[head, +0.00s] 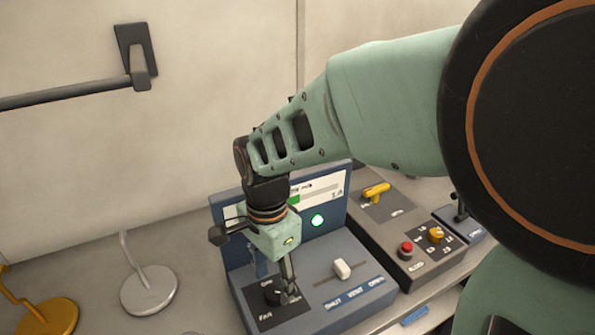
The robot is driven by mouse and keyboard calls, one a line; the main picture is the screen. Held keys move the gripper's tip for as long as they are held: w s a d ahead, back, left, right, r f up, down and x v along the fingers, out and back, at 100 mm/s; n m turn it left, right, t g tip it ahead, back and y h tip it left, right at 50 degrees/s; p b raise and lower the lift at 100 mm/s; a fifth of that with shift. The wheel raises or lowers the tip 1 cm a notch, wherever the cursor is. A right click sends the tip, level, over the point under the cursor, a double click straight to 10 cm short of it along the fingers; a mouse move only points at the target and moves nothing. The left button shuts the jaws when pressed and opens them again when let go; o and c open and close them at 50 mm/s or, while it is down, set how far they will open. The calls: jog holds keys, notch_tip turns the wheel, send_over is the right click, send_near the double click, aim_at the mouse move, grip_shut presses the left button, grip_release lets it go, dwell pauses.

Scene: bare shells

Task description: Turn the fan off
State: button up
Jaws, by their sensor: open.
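A blue-grey control box (240,245) stands on the counter with an upright back panel. A dark round knob (274,291) marked FAN sits at the left of its sloping front, and part of it is behind my gripper. Its exact pointer direction is hard to read. My gripper (274,286) points down over the knob with its jaws open, one finger at the knob's right side and one behind to the left. I cannot tell whether the fingers touch it. A green light (317,220) is lit on the back panel.
A white slider (342,268) marked SHUT, VENT, OPEN is right of the knob. A grey box with a yellow handle (376,191), red button (405,249) and yellow knob (436,234) stands further right. A white stand (148,291) and a yellow stand (48,315) are left.

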aim_at(275, 292)
jog(key=shift+f, duration=1.75)
jog(key=c, duration=1.2)
jog(key=shift+o, duration=0.2)
